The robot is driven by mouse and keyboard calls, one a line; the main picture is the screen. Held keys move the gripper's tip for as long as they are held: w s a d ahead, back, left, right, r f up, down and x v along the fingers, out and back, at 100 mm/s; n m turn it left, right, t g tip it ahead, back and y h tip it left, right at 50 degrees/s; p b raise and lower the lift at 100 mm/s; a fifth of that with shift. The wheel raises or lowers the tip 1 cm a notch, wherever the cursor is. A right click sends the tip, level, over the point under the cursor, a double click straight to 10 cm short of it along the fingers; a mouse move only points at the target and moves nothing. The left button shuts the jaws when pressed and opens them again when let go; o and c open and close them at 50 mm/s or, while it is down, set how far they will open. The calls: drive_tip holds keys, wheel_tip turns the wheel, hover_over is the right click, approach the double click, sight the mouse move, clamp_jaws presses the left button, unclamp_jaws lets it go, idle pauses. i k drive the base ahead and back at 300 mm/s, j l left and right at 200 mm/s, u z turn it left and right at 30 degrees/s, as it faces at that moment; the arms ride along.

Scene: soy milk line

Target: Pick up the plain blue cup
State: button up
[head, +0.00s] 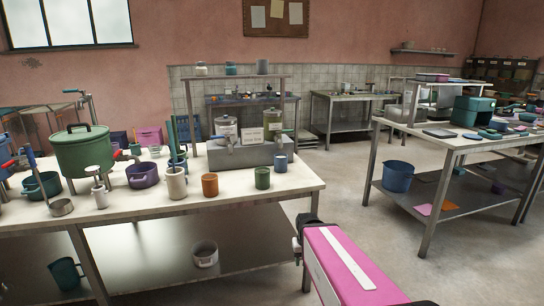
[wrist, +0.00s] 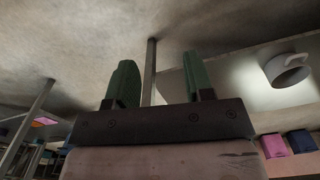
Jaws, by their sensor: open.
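A plain blue cup (head: 280,163) stands upright near the right end of the long worktable (head: 310,184) in the head view, beside the grey filling station. A green cup (head: 262,178) stands just left of and in front of it, and an orange-brown cup (head: 210,185) stands further left. My gripper (wrist: 160,65) shows in the wrist view with its two green fingers wide apart and nothing between them. I cannot make out the blue cup in the wrist view. In the head view my pink and white arm reaches in at the lower middle, right of the worktable.
A large green pot (head: 84,152), a purple pot (head: 142,175) and a pale cup (head: 176,184) crowd the worktable's left. A second table (head: 450,137) stands right, with open floor between.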

sight(280, 159)
drive_tip(key=i+l, duration=0.35)
drive_tip(key=l, duration=0.15)
drive_tip(key=i+l+z, duration=0.15)
drive_tip(key=i+l, duration=0.15)
drive_tip(key=l, duration=0.2)
